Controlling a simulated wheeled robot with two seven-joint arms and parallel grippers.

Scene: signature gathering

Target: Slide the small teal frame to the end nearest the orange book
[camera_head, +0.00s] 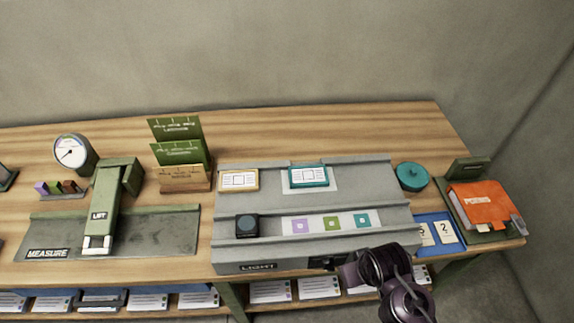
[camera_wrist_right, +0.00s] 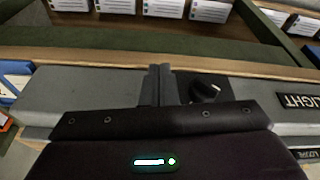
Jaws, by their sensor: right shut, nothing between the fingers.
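The small teal frame (camera_head: 308,177) holds a white card and sits on the upper rail of the grey LIGHT unit (camera_head: 355,258), right of the middle. The orange book (camera_head: 484,205), marked POEMS, lies on a green stand at the right end of the table. My right gripper (camera_head: 346,271) is at the front edge of the LIGHT unit, well below the teal frame. In the right wrist view its fingers (camera_wrist_right: 160,85) are shut together with nothing between them, beside a dark knob (camera_wrist_right: 205,92). My left gripper is not in view.
A dark block (camera_head: 246,225) and a strip with coloured squares (camera_head: 331,223) lie on the lower level. A teal round pot (camera_head: 411,176) stands just right of the unit.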

